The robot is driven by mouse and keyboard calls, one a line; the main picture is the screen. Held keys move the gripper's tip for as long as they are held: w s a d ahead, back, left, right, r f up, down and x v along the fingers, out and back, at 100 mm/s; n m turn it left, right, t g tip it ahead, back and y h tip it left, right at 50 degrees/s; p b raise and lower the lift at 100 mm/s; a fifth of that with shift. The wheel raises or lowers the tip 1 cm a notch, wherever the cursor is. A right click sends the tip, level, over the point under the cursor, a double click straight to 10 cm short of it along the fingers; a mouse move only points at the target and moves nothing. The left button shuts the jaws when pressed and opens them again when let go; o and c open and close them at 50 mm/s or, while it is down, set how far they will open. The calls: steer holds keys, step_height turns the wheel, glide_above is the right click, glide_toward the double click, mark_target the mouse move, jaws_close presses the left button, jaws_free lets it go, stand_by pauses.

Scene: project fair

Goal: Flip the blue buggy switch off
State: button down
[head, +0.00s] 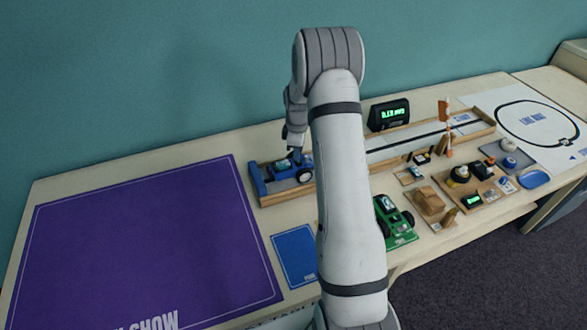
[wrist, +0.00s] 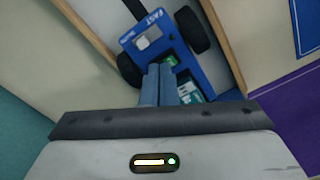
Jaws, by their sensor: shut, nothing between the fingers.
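The blue buggy (head: 283,168) sits at the left end of the long wooden track, in the head view. In the wrist view the blue buggy (wrist: 130,42) shows its top, dark wheels and a label reading FAST. A pale grey block (wrist: 148,37), which may be its switch, sits beside the label; I cannot tell its position. My gripper (head: 295,153) points down at the buggy. In the wrist view my gripper (wrist: 159,68) is shut and empty, its fingertips over the middle of the buggy. I cannot tell whether they touch it. The fingers hide part of the buggy's top.
The wooden track (head: 258,186) walls the buggy on both sides. A green buggy (head: 398,222) stands right of my arm. A lit display (head: 388,113) stands behind the track. A purple mat (head: 130,240) covers the left of the table; several small items crowd the right.

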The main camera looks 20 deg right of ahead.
steer(key=shift+r+p, duration=1.7)
steer(key=shift+r, duration=1.75)
